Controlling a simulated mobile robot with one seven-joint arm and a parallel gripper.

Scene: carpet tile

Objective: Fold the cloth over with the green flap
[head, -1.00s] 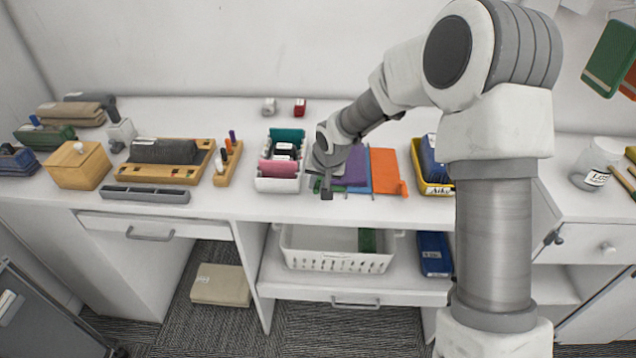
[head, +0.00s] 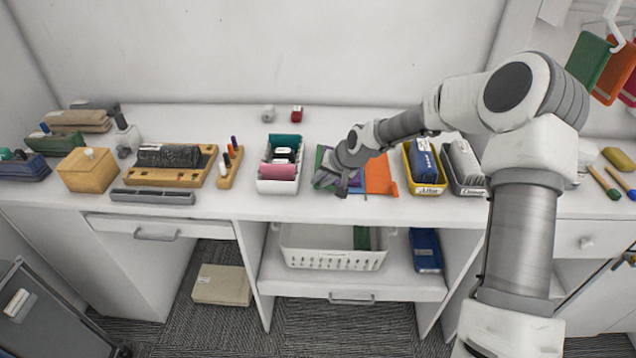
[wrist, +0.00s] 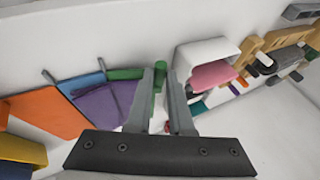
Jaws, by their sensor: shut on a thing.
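The cloth lies on the white counter as a patchwork of green, purple, blue and orange parts. The orange part (head: 379,175) is at its right, and the green flap (head: 321,162) shows at its left edge. My gripper (head: 342,190) is low over the left part of the cloth and hides much of it. In the wrist view my gripper (wrist: 161,78) is shut on a green piece, seen between its fingers. Beside it lie the green edge (wrist: 124,73), the purple part (wrist: 106,104), the blue part (wrist: 77,85) and the orange part (wrist: 45,110).
A white bin (head: 278,186) with pink and teal contents stands close on the left. A yellow bin (head: 425,188) with a blue item and a dark bin (head: 468,186) stand on the right. The counter's front strip is clear. A white basket (head: 333,258) is on the shelf below.

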